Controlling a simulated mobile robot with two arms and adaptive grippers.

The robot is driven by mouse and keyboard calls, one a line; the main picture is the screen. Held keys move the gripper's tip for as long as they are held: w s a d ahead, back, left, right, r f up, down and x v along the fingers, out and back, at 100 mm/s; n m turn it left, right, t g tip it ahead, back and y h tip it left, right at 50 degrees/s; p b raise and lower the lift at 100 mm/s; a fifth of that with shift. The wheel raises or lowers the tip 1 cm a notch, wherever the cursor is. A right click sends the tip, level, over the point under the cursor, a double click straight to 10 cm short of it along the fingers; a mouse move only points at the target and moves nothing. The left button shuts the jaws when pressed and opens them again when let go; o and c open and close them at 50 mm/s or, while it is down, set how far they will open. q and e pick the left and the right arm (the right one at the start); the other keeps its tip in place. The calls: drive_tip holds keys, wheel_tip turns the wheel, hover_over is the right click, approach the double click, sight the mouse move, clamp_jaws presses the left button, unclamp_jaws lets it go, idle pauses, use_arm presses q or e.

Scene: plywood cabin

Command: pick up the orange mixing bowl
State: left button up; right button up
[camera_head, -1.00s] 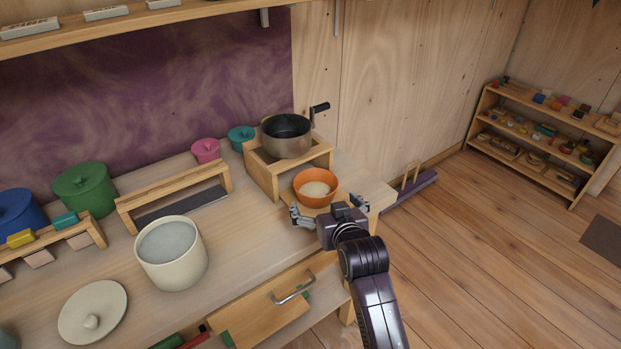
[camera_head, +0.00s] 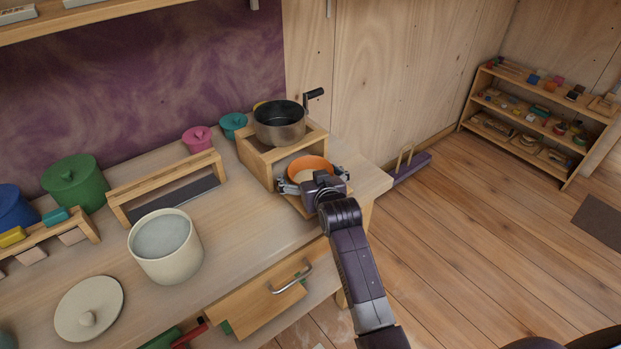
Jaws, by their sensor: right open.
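The orange mixing bowl (camera_head: 309,163) sits at the right end of the counter, in front of the wooden stand that bears the pot. It has something pale inside. My right gripper (camera_head: 313,181) is open, with its fingers spread to the left and right of the bowl's near side. The palm and wrist hide the bowl's near lower part. I cannot tell whether the fingers touch it. My left gripper is not in view.
A dark pot (camera_head: 279,124) with a handle stands on the wooden stand (camera_head: 253,160) just behind the bowl. A cream pot (camera_head: 166,249) and a round lid (camera_head: 89,309) are to the left. A drawer (camera_head: 262,300) stands partly open below. The counter between is clear.

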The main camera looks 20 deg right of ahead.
drive_tip(key=shift+w, duration=0.1)
drive_tip(key=c, duration=1.4)
drive_tip(key=shift+r, duration=0.1)
